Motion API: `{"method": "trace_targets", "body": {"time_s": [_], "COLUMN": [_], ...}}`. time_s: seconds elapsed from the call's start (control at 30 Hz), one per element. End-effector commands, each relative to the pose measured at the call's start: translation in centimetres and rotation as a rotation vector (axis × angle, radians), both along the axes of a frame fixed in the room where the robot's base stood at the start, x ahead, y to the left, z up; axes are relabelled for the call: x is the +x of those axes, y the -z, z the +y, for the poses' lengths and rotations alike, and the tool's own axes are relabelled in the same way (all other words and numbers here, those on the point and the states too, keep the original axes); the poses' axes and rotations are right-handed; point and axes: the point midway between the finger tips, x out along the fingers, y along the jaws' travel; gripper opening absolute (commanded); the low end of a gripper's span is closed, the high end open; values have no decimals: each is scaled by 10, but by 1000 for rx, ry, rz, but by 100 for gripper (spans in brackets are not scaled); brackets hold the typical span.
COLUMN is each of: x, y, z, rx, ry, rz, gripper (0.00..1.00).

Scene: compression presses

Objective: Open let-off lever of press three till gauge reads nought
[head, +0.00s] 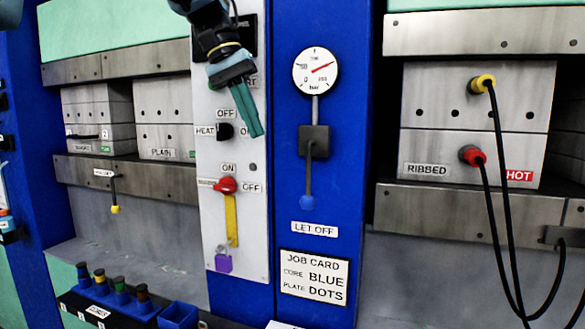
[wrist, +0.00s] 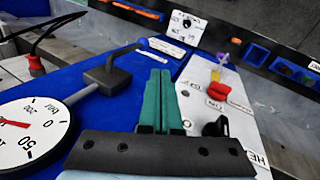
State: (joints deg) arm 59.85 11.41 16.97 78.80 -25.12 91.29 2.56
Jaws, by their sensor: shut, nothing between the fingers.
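The let-off lever (head: 308,178) hangs straight down from a dark block on the blue column, its blue knob just above the "LET OFF" label (head: 314,229). The round white gauge (head: 312,84) sits above it on a pipe. Its red needle points to the upper right, well away from the 0 mark at lower left. My gripper (head: 247,115) has green fingers, shut and empty, left of the gauge and lever, in front of the white panel. In the wrist view the shut fingers (wrist: 160,105) lie beside the lever's dark block (wrist: 106,78), and the gauge (wrist: 32,128) is partly cut off.
The white panel (head: 213,160) holds a heat knob (head: 225,131) and a red switch (head: 226,185) with a yellow tag and purple padlock. A job card (head: 314,276) hangs below the lever. Black cables (head: 509,210) hang at right from a plate marked "HOT". Room before the lever looks clear.

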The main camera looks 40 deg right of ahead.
Motion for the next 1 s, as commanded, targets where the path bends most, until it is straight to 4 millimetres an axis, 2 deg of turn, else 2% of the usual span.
{"method": "trace_targets", "body": {"time_s": [0.47, 0.7, 1.0], "x": [-26, -48, -53], "y": [84, 82, 84], "z": [-23, -45, -51], "rx": [4, 1, 1], "ry": [1, 3, 0], "rz": [3, 0, -1], "gripper": [0, 0, 0]}}
